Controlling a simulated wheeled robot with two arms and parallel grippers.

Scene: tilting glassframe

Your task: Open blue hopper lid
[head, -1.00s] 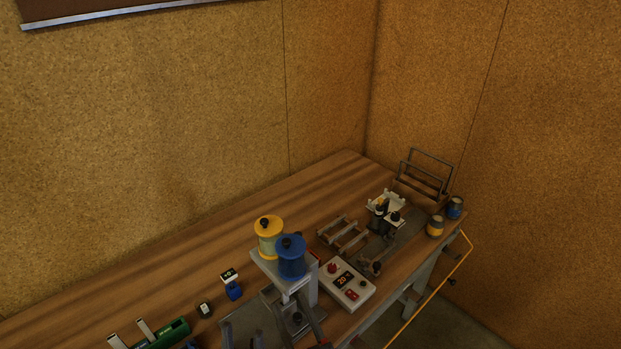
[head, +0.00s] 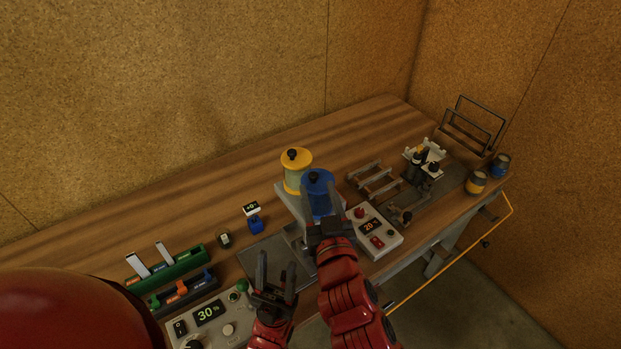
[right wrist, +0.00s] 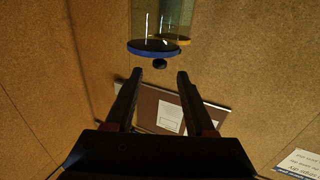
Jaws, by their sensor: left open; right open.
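The blue hopper (head: 319,200) stands on a grey stand beside a yellow-lidded hopper (head: 294,178). Its blue lid (head: 319,178) is on top, with a black knob (head: 313,174); the lid looks closed. My right gripper (head: 323,210) is open in front of the blue hopper and partly covers it. The right wrist view is upside down; there the blue lid (right wrist: 153,47) and its knob (right wrist: 159,63) show just beyond the open fingertips (right wrist: 160,74), lined up with the gap between them. The knob is not gripped. My left gripper (head: 276,272) is open and empty, low and left of the stand.
Another panel (head: 210,315) reading 30 and green and dark racks (head: 180,268) are at the left. A wooden frame (head: 374,181) lies behind the control box. The bench (head: 240,180) behind the hoppers is clear.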

